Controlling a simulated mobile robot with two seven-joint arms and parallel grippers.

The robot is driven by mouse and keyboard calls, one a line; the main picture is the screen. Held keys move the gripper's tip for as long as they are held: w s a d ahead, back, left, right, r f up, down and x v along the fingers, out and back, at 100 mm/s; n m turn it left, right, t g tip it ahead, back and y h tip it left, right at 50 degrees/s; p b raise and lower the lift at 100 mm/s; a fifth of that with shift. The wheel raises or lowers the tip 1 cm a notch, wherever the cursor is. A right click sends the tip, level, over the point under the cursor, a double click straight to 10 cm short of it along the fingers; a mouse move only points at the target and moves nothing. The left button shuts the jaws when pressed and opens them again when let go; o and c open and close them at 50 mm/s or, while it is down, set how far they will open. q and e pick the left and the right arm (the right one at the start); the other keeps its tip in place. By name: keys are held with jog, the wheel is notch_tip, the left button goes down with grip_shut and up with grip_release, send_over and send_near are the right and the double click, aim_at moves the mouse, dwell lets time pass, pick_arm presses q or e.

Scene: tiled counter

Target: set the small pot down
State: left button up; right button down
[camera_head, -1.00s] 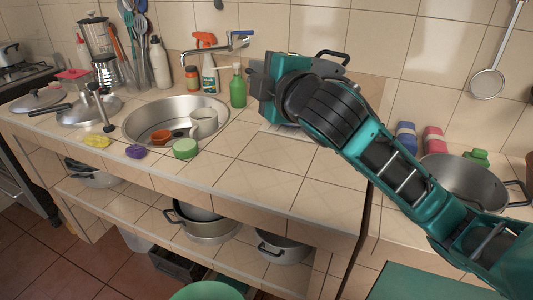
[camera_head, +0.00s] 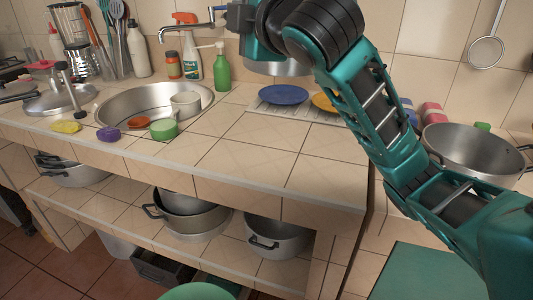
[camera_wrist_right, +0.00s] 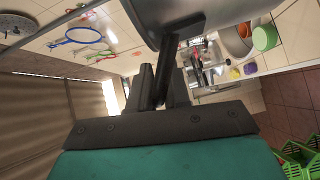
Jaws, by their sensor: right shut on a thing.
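The small pot is a grey metal pot, partly hidden behind my right arm. In the head view its lower side (camera_head: 284,68) shows above the back of the counter, near the blue plate. In the right wrist view its wall (camera_wrist_right: 215,12) fills the top of the picture. My right gripper (camera_wrist_right: 165,85) is shut on the pot's dark handle (camera_wrist_right: 178,38). In the head view the fingers are hidden behind the arm. I cannot tell whether the pot touches anything below. My left gripper is not in view.
A blue plate (camera_head: 284,94) and a yellow plate (camera_head: 325,103) lie at the back of the counter. The sink (camera_head: 120,105) is at left, with a green bottle (camera_head: 222,72) beside it. A large pot (camera_head: 470,150) stands at right. The front tiles (camera_head: 245,160) are clear.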

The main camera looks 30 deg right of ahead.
jog(key=shift+f+b, duration=3.6)
jog(key=shift+f, duration=6.25)
jog(key=shift+r, duration=0.1)
